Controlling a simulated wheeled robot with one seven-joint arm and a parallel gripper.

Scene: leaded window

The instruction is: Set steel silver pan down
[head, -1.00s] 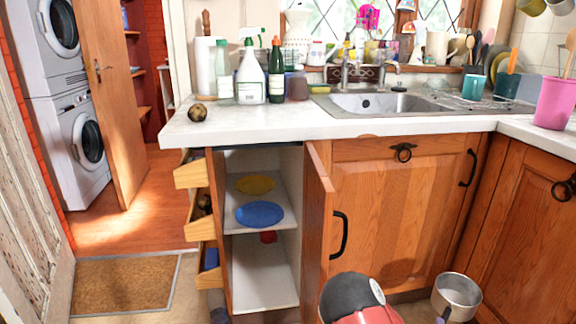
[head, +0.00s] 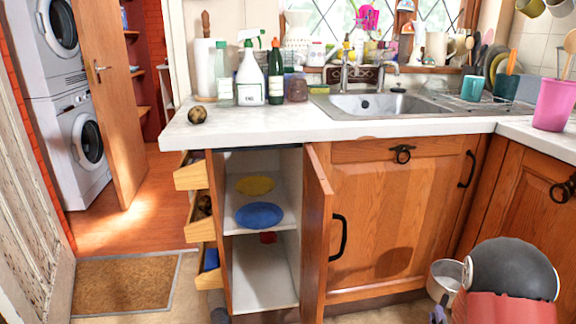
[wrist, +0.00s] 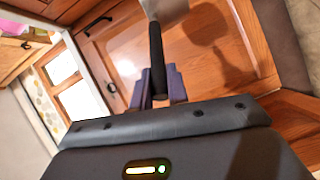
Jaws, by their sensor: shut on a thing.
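The steel silver pan (head: 447,274) shows at the lower right of the head view, in front of the wooden cabinets and below counter height. My arm hides part of it. In the wrist view its dark handle (wrist: 158,62) runs up from between my fingers to a small part of the silver pan body (wrist: 166,8) at the top edge. My gripper (wrist: 157,88) is shut on the handle. It shows only partly in the head view (head: 439,312), beside my arm. The pan looks to be held clear of the cabinet doors, though the gap is hard to judge.
A white countertop (head: 300,129) runs across the view with a steel sink (head: 385,105). A dark round object (head: 197,114) sits at its left end. Below, a cabinet stands open with its door (head: 318,230) swung out, holding yellow and blue plates (head: 259,215). Drawers (head: 191,177) stick out beside it.

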